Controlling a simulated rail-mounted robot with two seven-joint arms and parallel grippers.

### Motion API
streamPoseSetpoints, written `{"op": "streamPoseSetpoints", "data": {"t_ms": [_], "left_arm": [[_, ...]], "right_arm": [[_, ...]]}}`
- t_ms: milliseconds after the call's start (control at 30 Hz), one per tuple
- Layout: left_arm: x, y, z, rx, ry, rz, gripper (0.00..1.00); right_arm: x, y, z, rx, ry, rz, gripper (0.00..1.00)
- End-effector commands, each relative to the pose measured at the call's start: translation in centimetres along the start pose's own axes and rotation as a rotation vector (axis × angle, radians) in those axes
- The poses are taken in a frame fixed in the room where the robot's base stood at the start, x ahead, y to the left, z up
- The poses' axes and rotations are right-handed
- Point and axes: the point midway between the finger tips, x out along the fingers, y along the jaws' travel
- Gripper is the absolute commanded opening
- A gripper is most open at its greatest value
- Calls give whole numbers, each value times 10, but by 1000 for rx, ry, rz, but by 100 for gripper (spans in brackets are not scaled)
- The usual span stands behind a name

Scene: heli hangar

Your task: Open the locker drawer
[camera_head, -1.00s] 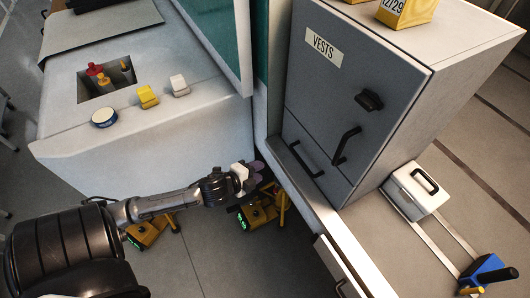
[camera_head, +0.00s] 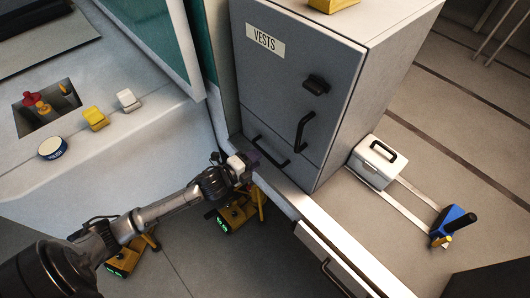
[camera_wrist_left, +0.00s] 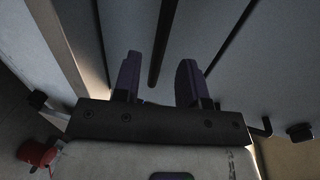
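The grey locker (camera_head: 290,75) with a VESTS label stands in the middle of the head view. Its drawer (camera_head: 285,140) is the low front panel, closed, with a dark bar handle (camera_head: 270,153). My left gripper (camera_head: 254,161) is just left of this handle, close to the drawer front. In the left wrist view the gripper (camera_wrist_left: 158,80) has its two purple-grey fingers apart with nothing between their pads. A dark bar (camera_wrist_left: 163,40), seemingly the handle, runs between and beyond the fingers; contact cannot be told. My right gripper is in neither view.
The locker door has an upright handle (camera_head: 304,131) and a dark latch (camera_head: 315,84). A white case (camera_head: 373,162) stands right of the locker. A white drawer front (camera_head: 335,262) lies below. Yellow devices (camera_head: 237,214) stand under my left arm.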

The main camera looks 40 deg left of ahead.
Motion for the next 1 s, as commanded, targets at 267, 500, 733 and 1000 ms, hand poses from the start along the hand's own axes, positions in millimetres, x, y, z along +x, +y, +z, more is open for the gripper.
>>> {"op": "streamPoseSetpoints", "data": {"t_ms": [267, 500, 733, 1000], "left_arm": [[36, 0, 0, -1, -1, 0, 39], [49, 0, 0, -1, -1, 1, 39], [50, 0, 0, 0, 0, 1, 39], [50, 0, 0, 0, 0, 1, 23]], "right_arm": [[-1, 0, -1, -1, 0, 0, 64], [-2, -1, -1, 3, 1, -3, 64], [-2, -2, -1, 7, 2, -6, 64], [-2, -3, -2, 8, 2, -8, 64]]}}
